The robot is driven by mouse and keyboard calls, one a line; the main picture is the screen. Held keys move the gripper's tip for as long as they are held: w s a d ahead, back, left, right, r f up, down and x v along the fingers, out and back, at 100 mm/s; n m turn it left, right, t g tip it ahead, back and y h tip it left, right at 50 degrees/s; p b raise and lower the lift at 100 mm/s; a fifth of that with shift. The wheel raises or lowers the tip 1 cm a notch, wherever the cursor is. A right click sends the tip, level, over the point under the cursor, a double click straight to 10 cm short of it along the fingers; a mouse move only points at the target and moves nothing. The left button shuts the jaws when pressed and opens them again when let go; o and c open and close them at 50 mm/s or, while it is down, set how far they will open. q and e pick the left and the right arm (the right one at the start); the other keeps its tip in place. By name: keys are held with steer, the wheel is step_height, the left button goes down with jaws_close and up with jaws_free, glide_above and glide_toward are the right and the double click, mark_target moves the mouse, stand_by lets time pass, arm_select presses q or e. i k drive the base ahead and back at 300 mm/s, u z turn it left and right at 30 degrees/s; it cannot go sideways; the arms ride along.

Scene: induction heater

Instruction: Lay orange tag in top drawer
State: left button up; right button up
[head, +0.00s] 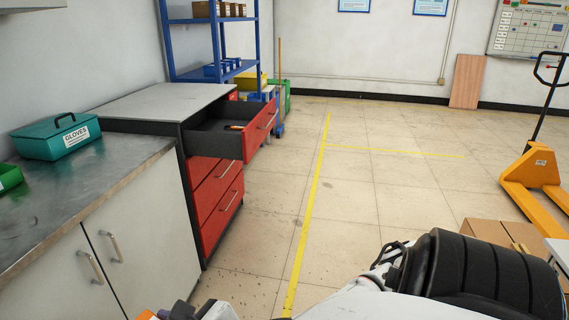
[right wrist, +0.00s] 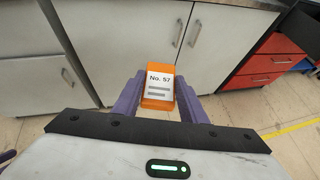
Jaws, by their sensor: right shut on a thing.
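The orange tag (right wrist: 158,88), with a white label reading "No. 57", is between the purple fingers of my right gripper (right wrist: 158,98), which is shut on it. In the head view an orange bit of the tag (head: 147,315) and part of the right gripper (head: 182,311) show at the bottom edge, in front of the white cabinet. The top drawer (head: 262,133) of the red cabinet is pulled open, well beyond and above the gripper in the picture. A small orange and dark item (head: 235,127) lies inside it. My left gripper is not in view.
The lower red drawers (head: 218,190) are shut. A steel-topped counter (head: 75,195) at left carries a teal gloves box (head: 57,138) and a green bin (head: 9,177). Cardboard boxes (head: 490,232) and an orange pallet jack (head: 535,170) stand at right. The middle floor is clear.

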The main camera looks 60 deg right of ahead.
mark_target(241, 123)
steer(key=z, duration=2.8)
steer(key=i, duration=3.9)
steer(key=u, duration=3.1)
